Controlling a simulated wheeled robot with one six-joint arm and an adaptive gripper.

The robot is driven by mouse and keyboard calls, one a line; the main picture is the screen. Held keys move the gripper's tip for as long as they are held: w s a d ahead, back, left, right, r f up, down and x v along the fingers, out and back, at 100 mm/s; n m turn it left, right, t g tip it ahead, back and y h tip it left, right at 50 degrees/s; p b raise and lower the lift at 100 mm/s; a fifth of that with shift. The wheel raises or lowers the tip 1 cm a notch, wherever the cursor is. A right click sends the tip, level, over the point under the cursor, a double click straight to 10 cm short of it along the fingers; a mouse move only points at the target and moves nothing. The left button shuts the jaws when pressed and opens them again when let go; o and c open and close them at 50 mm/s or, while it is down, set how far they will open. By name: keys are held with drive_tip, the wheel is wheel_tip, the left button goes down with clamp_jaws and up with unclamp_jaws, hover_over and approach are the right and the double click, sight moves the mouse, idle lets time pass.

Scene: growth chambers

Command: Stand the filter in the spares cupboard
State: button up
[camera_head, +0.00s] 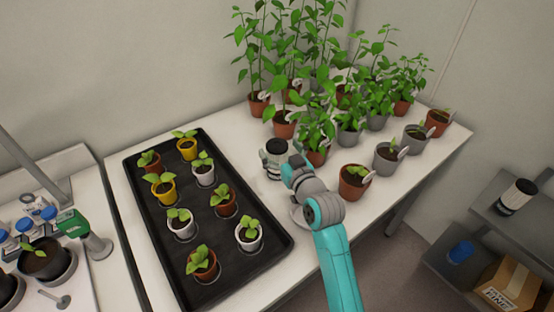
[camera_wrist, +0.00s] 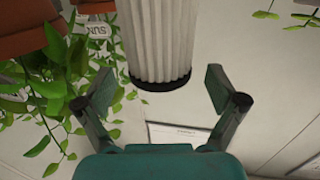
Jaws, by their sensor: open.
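The filter, a white pleated cylinder with a black end cap (camera_wrist: 158,50), shows at the top middle in the wrist view. In the head view its dark top (camera_head: 278,146) shows on the white table, between the black tray and the potted plants. My gripper (camera_wrist: 160,88) is open, with one finger on each side of the filter's capped end and visible gaps between. In the head view my gripper (camera_head: 277,163) is at the filter and partly covers it. Grey shelves (camera_head: 480,212) at the right edge may be the spares cupboard; a similar white cylinder with a black top (camera_head: 516,196) stands there.
Several leafy potted plants (camera_head: 350,120) crowd the table behind and right of my gripper. A black tray (camera_head: 262,258) of seedling pots lies to the left. A cardboard box (camera_head: 508,284) and a blue item (camera_head: 460,251) sit on the lower shelf.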

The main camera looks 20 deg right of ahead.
drive_tip(key=shift+w+a, duration=0.15)
drive_tip(key=shift+w, duration=0.8)
clamp_jaws()
drive_tip(key=shift+r, duration=0.1)
